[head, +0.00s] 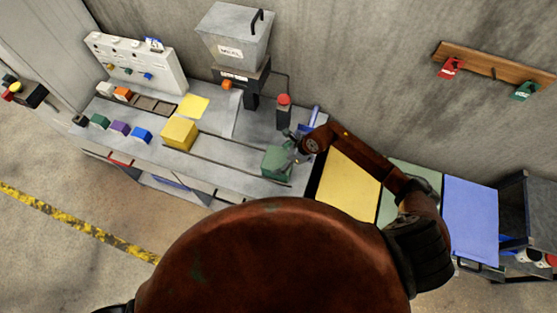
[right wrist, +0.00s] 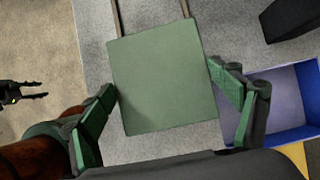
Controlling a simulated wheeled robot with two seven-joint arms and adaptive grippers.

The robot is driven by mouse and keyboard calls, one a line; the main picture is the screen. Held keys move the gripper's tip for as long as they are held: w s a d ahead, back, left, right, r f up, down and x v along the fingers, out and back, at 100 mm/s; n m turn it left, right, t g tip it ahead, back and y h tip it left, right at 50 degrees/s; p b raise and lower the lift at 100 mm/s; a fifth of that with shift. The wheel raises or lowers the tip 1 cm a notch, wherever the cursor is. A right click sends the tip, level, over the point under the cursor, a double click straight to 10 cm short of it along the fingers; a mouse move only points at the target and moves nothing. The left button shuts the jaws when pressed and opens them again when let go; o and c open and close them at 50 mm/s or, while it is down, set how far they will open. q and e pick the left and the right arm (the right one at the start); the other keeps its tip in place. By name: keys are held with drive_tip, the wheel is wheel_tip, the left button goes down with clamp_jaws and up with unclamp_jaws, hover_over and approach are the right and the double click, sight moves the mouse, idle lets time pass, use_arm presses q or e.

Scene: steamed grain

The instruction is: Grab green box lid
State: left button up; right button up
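The green box with its flat green lid (head: 277,163) sits on the grey workbench, right of the middle. In the right wrist view the square lid (right wrist: 165,78) fills the middle, seen from above. My right gripper (head: 295,150) is over the box, and its green-padded fingers (right wrist: 162,80) stand spread on the left and right sides of the lid. I cannot tell whether they touch it. My left gripper (right wrist: 26,91) shows at the left edge of the right wrist view, away from the box, its two dark fingers apart and empty.
A yellow box (head: 180,133) stands left on the bench (head: 228,181), with small coloured blocks beyond it. A grey hopper machine (head: 236,40) and a red-topped post (head: 284,105) stand behind. A blue open bin (right wrist: 285,100) is close to my right finger. Yellow (head: 347,180) and blue (head: 470,215) panels lie rightward.

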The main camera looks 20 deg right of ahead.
drive_tip(key=c, duration=0.7)
drive_tip(key=shift+o, duration=0.2)
drive_tip(key=shift+r, duration=0.1)
